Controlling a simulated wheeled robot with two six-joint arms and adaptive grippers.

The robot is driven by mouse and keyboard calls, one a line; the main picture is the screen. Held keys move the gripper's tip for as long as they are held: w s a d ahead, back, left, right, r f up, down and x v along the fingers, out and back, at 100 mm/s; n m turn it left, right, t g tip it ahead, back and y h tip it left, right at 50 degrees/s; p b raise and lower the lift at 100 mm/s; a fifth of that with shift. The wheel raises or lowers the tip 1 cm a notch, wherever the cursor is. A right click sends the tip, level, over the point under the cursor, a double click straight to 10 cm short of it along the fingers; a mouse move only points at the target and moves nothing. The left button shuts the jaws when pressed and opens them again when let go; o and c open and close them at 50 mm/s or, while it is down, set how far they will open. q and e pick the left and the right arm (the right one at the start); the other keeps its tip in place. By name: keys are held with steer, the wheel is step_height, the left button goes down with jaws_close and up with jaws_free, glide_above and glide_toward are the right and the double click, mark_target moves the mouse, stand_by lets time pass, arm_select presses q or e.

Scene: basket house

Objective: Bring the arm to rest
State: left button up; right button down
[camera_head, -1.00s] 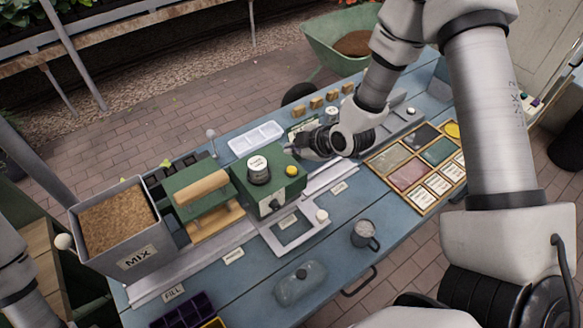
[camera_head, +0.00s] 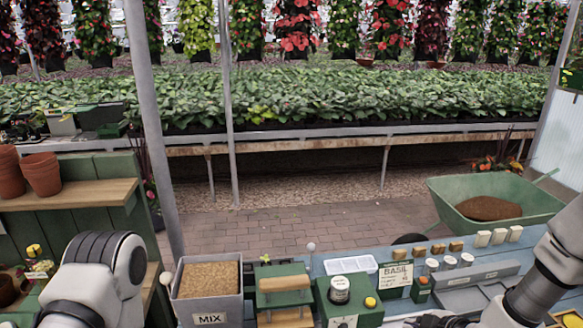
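My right arm (camera_head: 550,260) comes in from the right edge and reaches down over the blue bench (camera_head: 395,257). The dark end of my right gripper (camera_head: 432,321) shows at the bottom edge, right of the green press (camera_head: 345,298). It is mostly cut off, and I cannot tell whether its fingers are open or shut. My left arm (camera_head: 85,285) shows at the bottom left, left of the MIX bin. Its gripper is out of the picture.
The MIX bin (camera_head: 208,296), full of brown mix, stands beside a green roller unit (camera_head: 283,290). A white tray (camera_head: 350,265), a BASIL sign (camera_head: 396,276) and several small blocks line the bench's back. A green wheelbarrow (camera_head: 448,196) stands behind. Terracotta pots (camera_head: 41,174) sit left.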

steer(key=s+a+f+g+b, duration=0.1)
steer(key=s+f+g+b, duration=0.15)
steer(key=s+f, duration=0.4)
steer(key=s+a+f+m+g+h+b, duration=0.1)
steer(key=s+f+b, duration=0.3)
steer(key=f, duration=0.6)
steer(key=s+a+f+g+b, duration=0.1)
steer(key=s+f+g+b, duration=0.15)
steer(key=s+f, duration=0.4)
steer(key=s+d+f+m+g+h+b, duration=0.1)
steer(key=s+f+m+g+h+b, duration=0.1)
steer(key=s+f+m, duration=0.5)
steer(key=s+m, duration=0.4)
steer(key=m, duration=0.1)
steer(key=shift+s+d+f+g+b, duration=0.15)
steer(key=shift+g+b, duration=0.15)
steer(key=shift+b, duration=0.1)
